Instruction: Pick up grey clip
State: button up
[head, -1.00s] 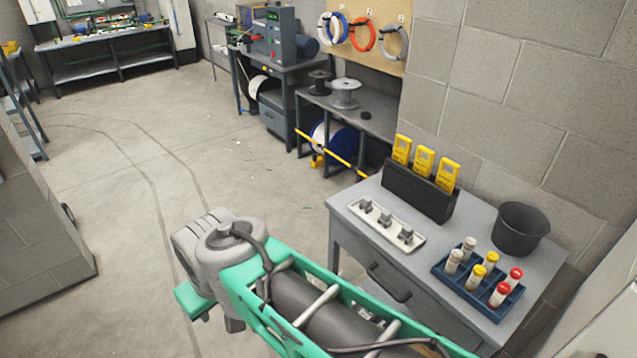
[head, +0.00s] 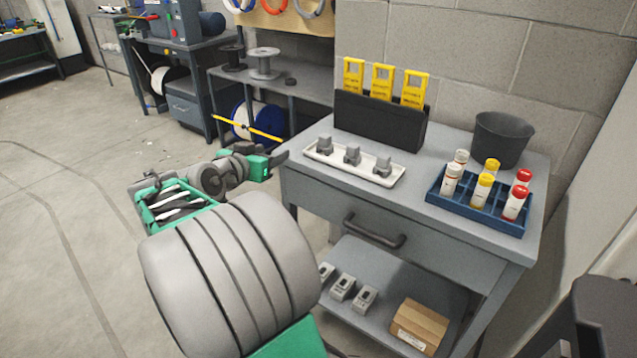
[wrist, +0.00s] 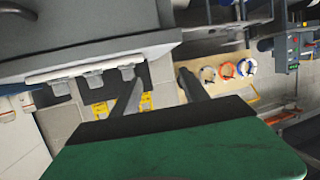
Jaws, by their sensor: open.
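Three grey clips stand in a row on a white tray (head: 354,165) on the grey workbench: a left clip (head: 325,146), a middle clip (head: 352,155) and a right clip (head: 382,166). My gripper (head: 283,155) is at the bench's left edge, left of the tray and apart from the clips. In the wrist view the picture is upside down; my gripper (wrist: 158,80) shows two spread fingers with nothing between them. The tray (wrist: 85,70) and the clips, one of them here (wrist: 94,80), show to the left of the fingers.
A black holder (head: 378,122) with yellow tags stands behind the tray. A blue rack (head: 475,213) of capped tubes and a dark bucket (head: 502,138) are to the right. The drawer handle (head: 375,235) sticks out in front. Small grey devices (head: 343,287) and a cardboard box (head: 418,325) lie on the lower shelf.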

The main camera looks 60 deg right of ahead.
aim_at(322, 139)
jog(key=s+d+m+g+h+b, duration=0.1)
jog(key=s+d, duration=0.1)
jog(key=d, duration=0.2)
jog(key=s+d+f+m+g+h+b, duration=0.1)
jog(key=s+d, duration=0.2)
jog(key=d, duration=0.2)
jog(key=s+d+g+h+b, duration=0.1)
jog(key=s+d, duration=0.1)
jog(key=d, duration=0.2)
jog(key=shift+s+d+f+m+g+b, duration=0.15)
jog(key=shift+s+m+g+b, duration=0.1)
jog(key=shift+m+g+b, duration=0.15)
grip_shut()
